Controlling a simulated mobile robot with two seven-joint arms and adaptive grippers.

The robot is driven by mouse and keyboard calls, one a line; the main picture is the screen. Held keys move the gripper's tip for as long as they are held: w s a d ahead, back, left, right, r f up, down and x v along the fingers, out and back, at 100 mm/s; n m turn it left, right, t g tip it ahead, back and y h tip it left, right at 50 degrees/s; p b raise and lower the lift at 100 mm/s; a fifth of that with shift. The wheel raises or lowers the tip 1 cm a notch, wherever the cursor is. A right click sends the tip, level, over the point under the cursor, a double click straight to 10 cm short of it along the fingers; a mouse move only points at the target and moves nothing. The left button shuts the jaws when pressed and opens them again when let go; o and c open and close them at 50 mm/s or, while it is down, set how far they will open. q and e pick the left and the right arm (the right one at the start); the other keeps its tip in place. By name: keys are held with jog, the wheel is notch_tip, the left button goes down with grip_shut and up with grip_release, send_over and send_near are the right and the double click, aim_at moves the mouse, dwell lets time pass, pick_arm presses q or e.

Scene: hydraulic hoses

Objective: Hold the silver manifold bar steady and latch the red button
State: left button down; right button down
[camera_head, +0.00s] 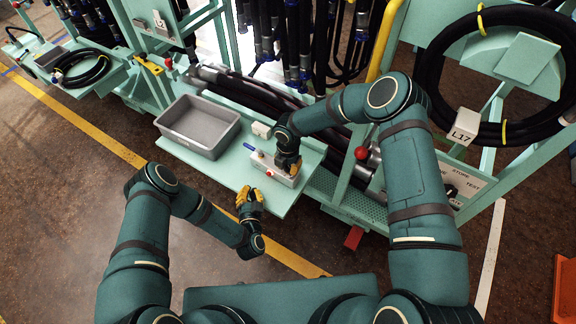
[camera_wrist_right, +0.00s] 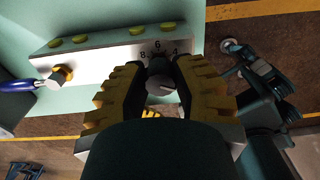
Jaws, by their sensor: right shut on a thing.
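The silver manifold bar (camera_head: 272,167) lies on the pale green shelf; it also shows in the right wrist view (camera_wrist_right: 105,58), with a brass fitting and blue handle at its left end. A small red button (camera_head: 268,174) shows on the bar's front; I cannot make it out in the right wrist view. My right gripper (camera_head: 290,166) is at the bar's right end, shut on a round dial knob (camera_wrist_right: 160,85) with numbers around it. My left gripper (camera_head: 248,194) is just in front of the shelf edge, apart from the bar, its yellow fingers seemingly spread and empty.
A grey tray (camera_head: 205,152) sits on the shelf (camera_head: 236,182) left of the bar. A white block (camera_head: 262,130) stands behind the bar. A red ball knob (camera_head: 361,153) and a green upright are to the right. Black hoses hang behind.

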jog(key=c, duration=0.7)
grip_release()
jog(key=shift+c, duration=0.2)
